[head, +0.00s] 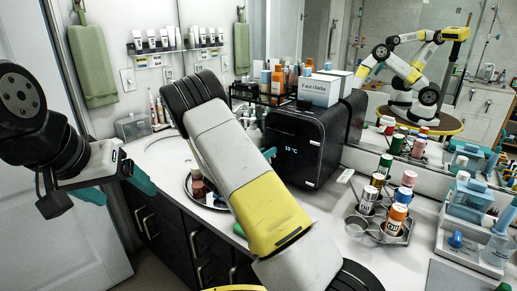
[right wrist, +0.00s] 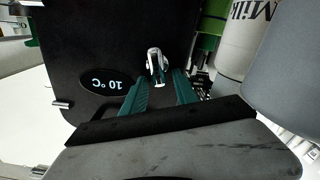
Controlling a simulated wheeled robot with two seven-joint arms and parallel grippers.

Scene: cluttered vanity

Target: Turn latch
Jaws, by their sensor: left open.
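The latch (right wrist: 155,62) is a small silvery metal piece on the front of a black mini fridge (right wrist: 95,35) in the right wrist view. The fridge (head: 285,135) shows "10 °C" in both views. My right gripper (right wrist: 160,77) has its two teal fingers apart, with the latch in line with the gap near their tips. I cannot tell whether they touch it. In the head view my right arm hides the latch and most of that gripper; only a teal fingertip (head: 269,153) shows. My left gripper (head: 115,186) is open and empty at the left, away from the fridge.
A Face Cloths box (head: 320,90) and a rack of bottles (head: 262,95) are on or by the fridge. A bottle holder (head: 370,231) stands right of my arm. A round tray (head: 190,187) lies left of it. A Milk bottle (right wrist: 240,40) is close beside my right gripper.

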